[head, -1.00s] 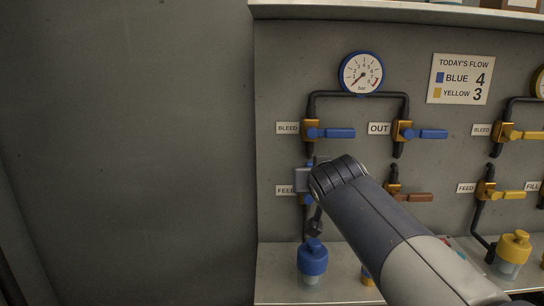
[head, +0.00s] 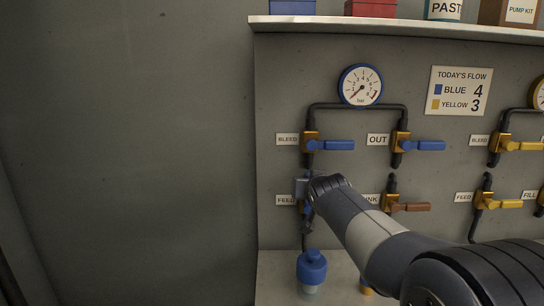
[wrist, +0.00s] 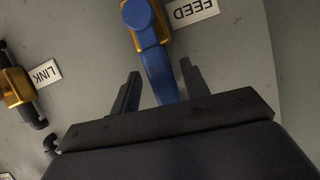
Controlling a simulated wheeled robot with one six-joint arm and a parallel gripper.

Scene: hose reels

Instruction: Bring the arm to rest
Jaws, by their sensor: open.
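My gripper (wrist: 158,88) is open at the blue FEED valve. In the wrist view its two dark fingers stand on either side of the blue lever (wrist: 155,58), with visible gaps. The lever's far end is hidden behind the gripper body. In the head view my gripper (head: 302,188) is beside the FEED label (head: 285,200) and covers most of this valve. A little of the blue lever (head: 306,209) shows below it.
The BLEED lever (head: 332,145) and OUT lever (head: 424,145) lie above. The LINK valve's brown lever (head: 410,207) is close to my arm. A gauge (head: 360,86) hangs higher. A blue-capped bottle (head: 311,267) stands below. Bare wall (head: 130,150) lies left.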

